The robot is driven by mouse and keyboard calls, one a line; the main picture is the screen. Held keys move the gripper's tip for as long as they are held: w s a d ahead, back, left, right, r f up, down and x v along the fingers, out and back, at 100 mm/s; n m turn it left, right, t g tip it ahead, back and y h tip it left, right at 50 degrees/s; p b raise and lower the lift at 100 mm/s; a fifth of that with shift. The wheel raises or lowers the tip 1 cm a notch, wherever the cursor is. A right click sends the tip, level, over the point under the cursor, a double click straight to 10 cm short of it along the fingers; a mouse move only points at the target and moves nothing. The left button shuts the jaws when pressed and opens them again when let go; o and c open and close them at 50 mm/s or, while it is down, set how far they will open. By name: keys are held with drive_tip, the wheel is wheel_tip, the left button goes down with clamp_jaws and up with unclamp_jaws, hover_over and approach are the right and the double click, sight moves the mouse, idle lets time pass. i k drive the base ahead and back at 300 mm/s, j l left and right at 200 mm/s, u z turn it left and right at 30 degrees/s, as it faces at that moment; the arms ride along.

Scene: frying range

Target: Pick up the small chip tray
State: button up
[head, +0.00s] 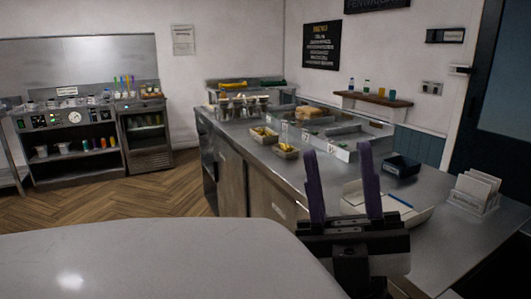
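Two small grey trays stand on the steel counter left of my gripper in the picture. The farther tray (264,138) holds yellow, chip-like pieces. The nearer tray (285,153) also seems to have yellow pieces in it. I cannot tell which one is the small chip tray. My gripper (337,148) points up and away at the lower right, with two purple fingers spread wide apart. Nothing shows held between them. It is nearer to me than both trays and touches neither in view.
The steel counter (237,140) runs away from me. A card holder (474,193) stands farther right. Wooden floor (150,195) is clear at left.

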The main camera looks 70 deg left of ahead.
sight(287, 151)
drive_tip(key=u, duration=2)
